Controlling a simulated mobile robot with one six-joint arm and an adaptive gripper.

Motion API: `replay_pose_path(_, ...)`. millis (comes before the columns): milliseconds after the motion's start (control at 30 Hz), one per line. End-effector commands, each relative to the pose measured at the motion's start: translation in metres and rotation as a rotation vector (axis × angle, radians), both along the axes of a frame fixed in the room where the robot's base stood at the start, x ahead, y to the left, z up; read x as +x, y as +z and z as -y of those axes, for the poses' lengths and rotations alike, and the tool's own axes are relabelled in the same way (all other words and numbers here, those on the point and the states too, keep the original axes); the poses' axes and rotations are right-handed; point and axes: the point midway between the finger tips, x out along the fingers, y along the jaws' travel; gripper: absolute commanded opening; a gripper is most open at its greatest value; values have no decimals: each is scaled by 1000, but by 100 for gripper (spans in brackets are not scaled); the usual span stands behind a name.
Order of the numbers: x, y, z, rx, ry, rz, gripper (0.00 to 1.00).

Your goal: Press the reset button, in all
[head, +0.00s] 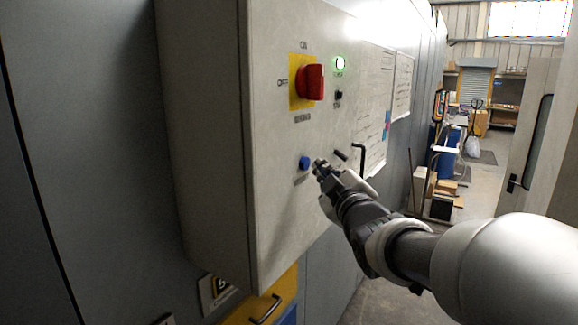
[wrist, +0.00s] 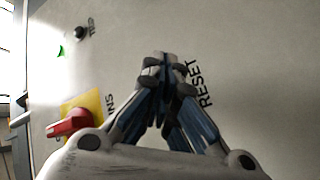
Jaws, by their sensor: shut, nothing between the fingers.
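The blue button (head: 304,163) is on the front of the grey control box (head: 275,215), low on the panel, with a small label under it. My gripper (head: 318,166) is shut and empty, with its tips just right of the blue button in the head view. Contact cannot be made out. In the wrist view my gripper (wrist: 163,62) points at the panel beside the printed word RESET (wrist: 203,83). The button itself does not show there and may be hidden behind the fingers.
A black hooked handle (head: 360,155) stands right of my gripper. Paper sheets (head: 371,95) hang beyond.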

Motion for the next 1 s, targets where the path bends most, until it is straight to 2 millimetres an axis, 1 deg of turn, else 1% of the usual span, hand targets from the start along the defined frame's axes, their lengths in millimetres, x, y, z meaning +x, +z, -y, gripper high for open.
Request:
replay_pose_path(367, -2, 0, 3, 0, -1, 0, 0)
replay_pose_path(800, -26, 1, 37, 0, -3, 1, 0)
replay_pose_path(1000, -31, 0, 42, 1, -1, 0, 0)
